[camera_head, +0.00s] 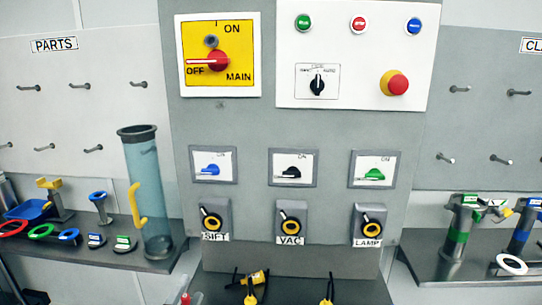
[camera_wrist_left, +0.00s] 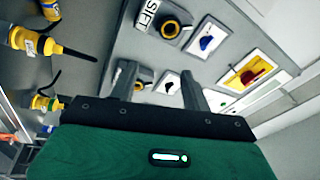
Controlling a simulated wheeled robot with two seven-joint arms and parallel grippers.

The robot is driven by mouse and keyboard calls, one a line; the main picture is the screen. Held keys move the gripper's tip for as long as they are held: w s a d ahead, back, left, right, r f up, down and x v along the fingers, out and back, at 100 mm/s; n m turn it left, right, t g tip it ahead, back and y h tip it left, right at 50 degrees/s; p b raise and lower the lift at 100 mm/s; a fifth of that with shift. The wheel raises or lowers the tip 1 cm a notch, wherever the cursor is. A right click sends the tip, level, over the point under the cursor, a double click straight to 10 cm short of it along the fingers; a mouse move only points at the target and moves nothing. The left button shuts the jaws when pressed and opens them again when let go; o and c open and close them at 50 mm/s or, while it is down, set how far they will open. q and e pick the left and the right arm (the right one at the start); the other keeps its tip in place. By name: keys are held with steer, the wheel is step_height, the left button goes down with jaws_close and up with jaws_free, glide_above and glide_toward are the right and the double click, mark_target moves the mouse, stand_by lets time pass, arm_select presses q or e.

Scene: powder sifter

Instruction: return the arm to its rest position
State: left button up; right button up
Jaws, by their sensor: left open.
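My left gripper (camera_wrist_left: 160,70) shows in the left wrist view, with its green body and black bar across the bottom. Its two grey fingers stand apart with nothing between them, so it is open and empty. The fingers point toward the grey control panel (camera_wrist_left: 115,25) and overlap the area around a yellow-ringed socket and a black switch. I do not make out either gripper in the head view. My right gripper shows in neither view.
The control panel (camera_head: 300,125) carries a red main switch (camera_head: 217,61) turned to OFF, and SIFT, VAC and LAMP sockets. Yellow plugs (camera_head: 255,279) with black cables are below.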

arm_select(q)
steer(key=s+a+f+n+g+y, duration=0.3)
steer(key=s+f+n+g, duration=0.15)
steer(key=f, duration=0.25)
steer(key=s+a+f+n+g+y, duration=0.2)
steer(key=s+a+f+n+g, duration=0.15)
steer(key=s+f+n, duration=0.35)
steer(key=s+d+f+n+g+h, duration=0.15)
steer(key=s+f+g, duration=0.25)
steer(key=s, duration=0.4)
steer(key=s+f+n+g+y, duration=0.1)
steer(key=s+f+n+g, duration=0.1)
steer(key=s+f+g, duration=0.45)
step_height(320, 180, down, 30)
steer(key=s, duration=0.2)
steer(key=s+a+f, duration=0.1)
steer(key=s+f, duration=0.8)
steer(key=s+a+f, duration=0.2)
steer(key=s+f, duration=0.7)
steer(key=shift+s+a+f, duration=0.2)
steer(key=shift+a+f, duration=0.05)
steer(key=shift+f, duration=0.1)
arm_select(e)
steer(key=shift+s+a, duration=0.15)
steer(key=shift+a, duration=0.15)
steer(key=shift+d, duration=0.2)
